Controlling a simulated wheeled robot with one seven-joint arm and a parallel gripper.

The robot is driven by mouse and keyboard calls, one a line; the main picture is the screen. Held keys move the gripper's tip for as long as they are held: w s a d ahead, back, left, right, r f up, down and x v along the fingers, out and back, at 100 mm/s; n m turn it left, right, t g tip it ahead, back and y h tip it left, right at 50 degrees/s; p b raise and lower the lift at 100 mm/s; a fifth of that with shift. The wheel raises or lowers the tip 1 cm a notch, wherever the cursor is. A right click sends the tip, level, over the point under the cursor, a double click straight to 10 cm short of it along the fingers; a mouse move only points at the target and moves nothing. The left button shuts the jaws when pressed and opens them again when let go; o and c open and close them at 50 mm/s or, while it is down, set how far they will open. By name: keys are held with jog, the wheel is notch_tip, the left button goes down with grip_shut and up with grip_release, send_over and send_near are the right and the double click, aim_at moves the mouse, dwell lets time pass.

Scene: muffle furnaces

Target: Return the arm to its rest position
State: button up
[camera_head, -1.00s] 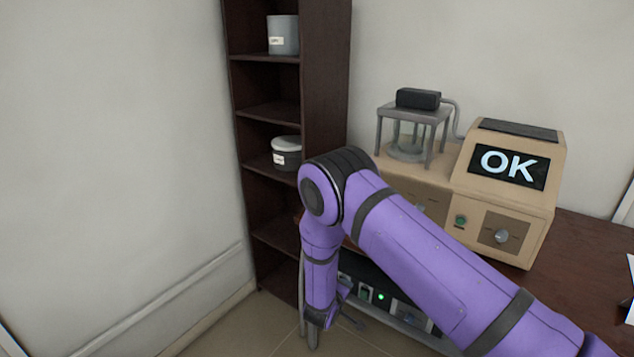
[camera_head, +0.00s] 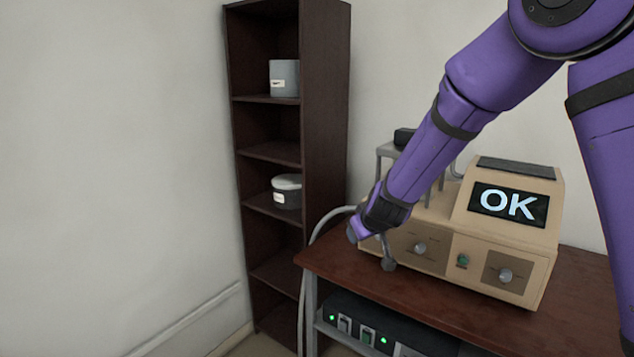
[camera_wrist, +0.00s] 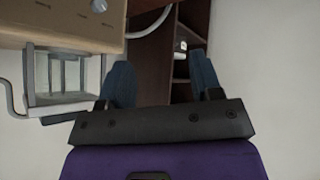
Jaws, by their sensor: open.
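My purple arm reaches in from the upper right in the head view. My gripper (camera_head: 372,250) hangs in front of the left part of the beige device (camera_head: 440,245), above the table's left end. Its two fingers are apart with nothing between them. In the wrist view my gripper (camera_wrist: 160,85) also shows open and empty, with blue-grey fingers spread. The device's screen (camera_head: 508,204) reads "OK". My arm hides part of the grey stand (camera_head: 388,152) on the device.
A dark shelf (camera_head: 325,120) stands left of the table (camera_head: 430,300), holding a grey container (camera_head: 284,78) and a lidded pot (camera_head: 287,190). A black unit with green lights (camera_head: 375,330) sits under the tabletop. The wall side at left is clear.

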jog(key=s+d+r+m+g+y, duration=0.1)
jog(key=s+d+r, duration=0.4)
jog(key=s+r, duration=0.3)
jog(key=s+d+r+m+g, duration=0.1)
jog(key=s+d+r, duration=0.4)
jog(key=s+r, duration=0.35)
jog(key=s+d+m+h, duration=0.1)
jog(key=s+d, duration=0.2)
jog(key=s, duration=0.4)
jog(key=s+d+r+m+g, duration=0.1)
jog(key=s+d, duration=0.2)
jog(key=s, duration=0.5)
jog(key=s+d+r+m+h, duration=0.1)
jog(key=s+d, duration=0.1)
jog(key=s, duration=0.5)
jog(key=shift+s+d+r+m+h, duration=0.15)
jog(key=shift+s+d+m+h, duration=0.15)
jog(key=shift+d, duration=0.1)
